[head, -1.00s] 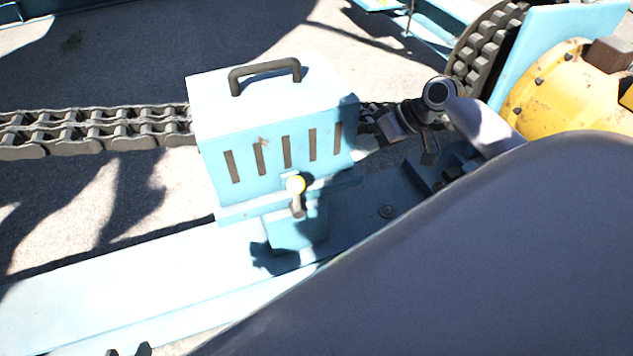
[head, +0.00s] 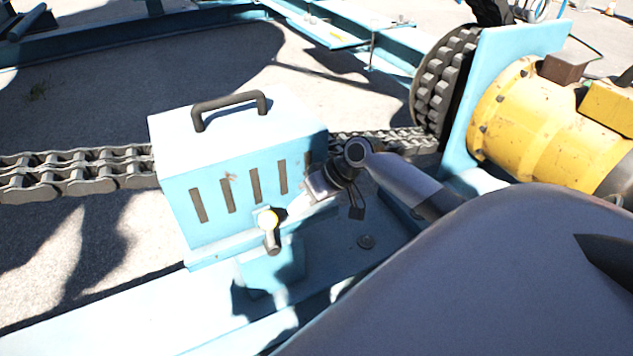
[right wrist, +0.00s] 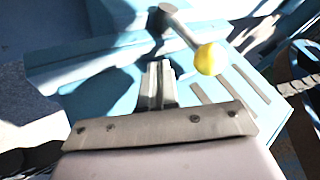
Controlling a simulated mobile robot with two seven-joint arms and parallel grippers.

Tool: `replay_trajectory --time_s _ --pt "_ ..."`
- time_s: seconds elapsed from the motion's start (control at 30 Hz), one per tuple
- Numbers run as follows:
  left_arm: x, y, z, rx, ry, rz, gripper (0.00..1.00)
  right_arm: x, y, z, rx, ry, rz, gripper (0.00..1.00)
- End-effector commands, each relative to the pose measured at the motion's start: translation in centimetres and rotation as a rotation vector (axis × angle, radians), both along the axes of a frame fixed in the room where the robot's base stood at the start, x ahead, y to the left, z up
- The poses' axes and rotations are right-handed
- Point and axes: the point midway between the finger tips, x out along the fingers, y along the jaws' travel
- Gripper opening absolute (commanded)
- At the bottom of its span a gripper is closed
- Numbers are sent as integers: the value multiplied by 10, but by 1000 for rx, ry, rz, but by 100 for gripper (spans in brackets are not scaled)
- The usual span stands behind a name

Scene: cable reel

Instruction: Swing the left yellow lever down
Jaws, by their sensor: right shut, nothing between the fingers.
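The lever has a yellow ball knob (head: 267,218) and a short shaft running to a dark pivot end (head: 272,246), on the front of a light-blue slotted box. In the head view the knob is above the pivot end. My right gripper (head: 284,213) is close to the right of the knob. In the right wrist view its fingers (right wrist: 158,68) are shut and empty, with the knob (right wrist: 210,59) to their right and the pivot end (right wrist: 163,18) beyond the tips. A gap shows between fingers and knob. My left gripper is not in view.
The box (head: 230,150) has a dark top handle (head: 230,105). A heavy chain (head: 80,172) passes behind it to a large sprocket (head: 443,80). A yellow motor (head: 525,115) stands at right. A light-blue beam (head: 130,318) runs below the box.

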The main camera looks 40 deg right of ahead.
Motion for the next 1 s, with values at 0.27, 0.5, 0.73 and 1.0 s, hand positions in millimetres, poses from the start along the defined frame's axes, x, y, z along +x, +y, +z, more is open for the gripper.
replay_trajectory --time_s 0.27,0.5,0.73,1.0 --pt "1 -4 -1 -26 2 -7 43 0 27 7 -1 -2 1 0" --pt "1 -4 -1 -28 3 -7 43 0 29 8 -1 -1 -1 0" --pt "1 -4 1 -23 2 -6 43 0 29 9 -5 0 0 0" --pt "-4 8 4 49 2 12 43 2 34 13 -45 9 1 0"
